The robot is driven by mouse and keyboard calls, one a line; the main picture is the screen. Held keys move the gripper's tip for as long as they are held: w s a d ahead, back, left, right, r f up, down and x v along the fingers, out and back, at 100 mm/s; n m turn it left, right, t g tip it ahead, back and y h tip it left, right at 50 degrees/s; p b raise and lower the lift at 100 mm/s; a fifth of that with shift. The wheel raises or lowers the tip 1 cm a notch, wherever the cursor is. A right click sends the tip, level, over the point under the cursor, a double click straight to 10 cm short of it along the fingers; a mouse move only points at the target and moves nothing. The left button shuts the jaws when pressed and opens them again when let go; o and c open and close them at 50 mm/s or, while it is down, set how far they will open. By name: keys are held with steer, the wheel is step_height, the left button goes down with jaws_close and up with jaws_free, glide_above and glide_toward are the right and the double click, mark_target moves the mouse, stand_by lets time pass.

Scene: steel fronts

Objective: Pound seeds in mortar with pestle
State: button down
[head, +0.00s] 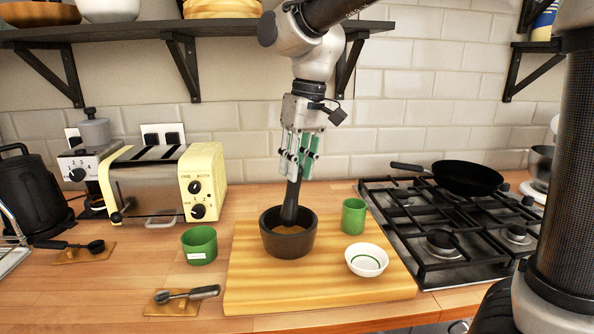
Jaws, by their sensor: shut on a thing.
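A dark mortar (288,244) stands upright on a wooden cutting board (320,290). A brownish layer (282,230) shows inside it; single seeds are too small to tell. My gripper (298,170) is above the mortar, pointing down, and is shut on the upper part of a dark pestle (291,203). The pestle is nearly upright and its lower end is inside the mortar. Whether its tip touches the bottom is hidden by the mortar's wall.
A green cup (353,216) and a white bowl (366,260) stand right of the mortar on the board. A labelled green cup (200,245) stands left of the board. A toaster (160,187) is back left, a gas stove (440,225) with a pan (467,177) right. A shelf (130,33) hangs above.

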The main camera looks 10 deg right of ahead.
steer(key=shift+r, duration=3.55)
steer(key=shift+s, duration=0.1)
